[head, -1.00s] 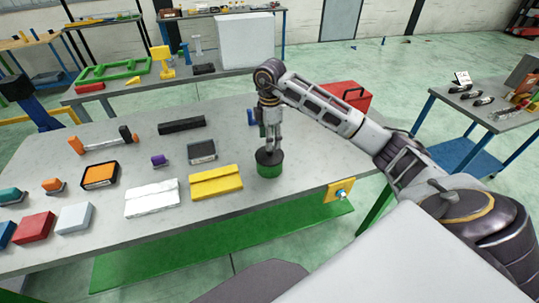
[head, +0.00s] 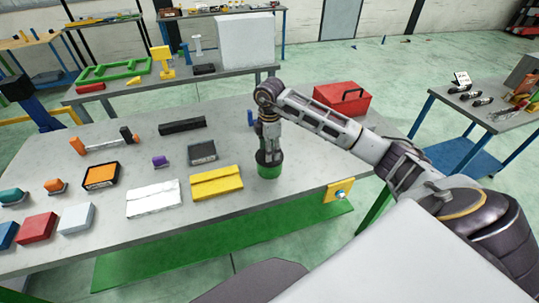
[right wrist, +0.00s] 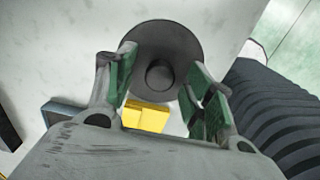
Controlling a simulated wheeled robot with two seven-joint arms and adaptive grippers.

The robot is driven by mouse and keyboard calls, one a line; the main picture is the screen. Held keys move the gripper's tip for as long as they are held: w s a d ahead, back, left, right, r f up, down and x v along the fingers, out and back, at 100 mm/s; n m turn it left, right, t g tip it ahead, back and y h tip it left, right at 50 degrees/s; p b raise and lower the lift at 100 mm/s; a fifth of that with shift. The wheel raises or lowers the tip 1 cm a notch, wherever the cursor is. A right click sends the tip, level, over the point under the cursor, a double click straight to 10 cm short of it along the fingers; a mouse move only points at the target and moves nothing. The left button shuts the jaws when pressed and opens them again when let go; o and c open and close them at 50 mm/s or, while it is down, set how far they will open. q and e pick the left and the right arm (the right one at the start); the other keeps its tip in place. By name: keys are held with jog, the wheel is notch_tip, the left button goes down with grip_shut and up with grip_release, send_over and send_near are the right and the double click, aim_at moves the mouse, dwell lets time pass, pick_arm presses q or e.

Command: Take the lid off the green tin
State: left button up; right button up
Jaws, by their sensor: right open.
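The green tin (head: 269,172) stands upright near the right front of the grey table. Its dark grey round lid with a central knob shows in the right wrist view (right wrist: 160,50); in the head view my gripper mostly covers it. The lid appears to sit on the tin. My right gripper (head: 268,155) points down right over the tin. In the right wrist view its open fingers (right wrist: 162,90) stand on either side of the knob, with gaps between. I cannot tell whether a finger touches the lid. My left gripper is not in view.
A yellow box (head: 216,182) lies just left of the tin, with a white box (head: 153,199) beyond it. A dark grey box (head: 202,152) is behind. A red toolbox (head: 343,97) stands at the back right. Bare tabletop lies in front of the tin.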

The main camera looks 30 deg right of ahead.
jog(key=shift+f, duration=0.45)
jog(key=c, duration=1.1)
